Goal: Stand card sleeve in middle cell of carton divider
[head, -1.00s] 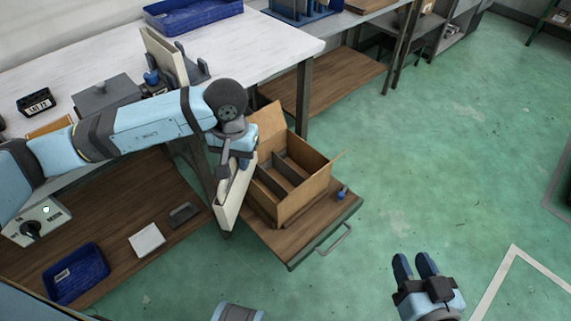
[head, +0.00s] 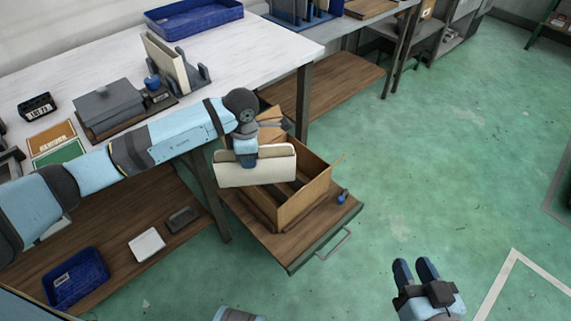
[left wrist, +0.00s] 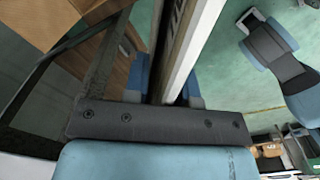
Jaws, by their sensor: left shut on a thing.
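The cream card sleeve (head: 277,173) is a flat panel. My left gripper (head: 249,160) is shut on it near the middle of its upper edge and holds it upright, broad face to the head camera. The sleeve hangs over the left side of the open brown carton (head: 304,203) and hides part of its inside. Dark divider walls show only partly, so I cannot tell which cell lies under the sleeve. The sleeve shows edge-on between the fingers in the left wrist view (left wrist: 188,50). My right gripper (head: 415,270) is open and empty over the floor.
The carton stands with flaps raised on a wooden pull-out board (head: 290,250) with a handle. A small blue-topped item (head: 342,196) sits at its right. The white table (head: 225,60) with a panel rack (head: 180,75) stands behind. A blue tray (head: 75,275) lies on the lower shelf.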

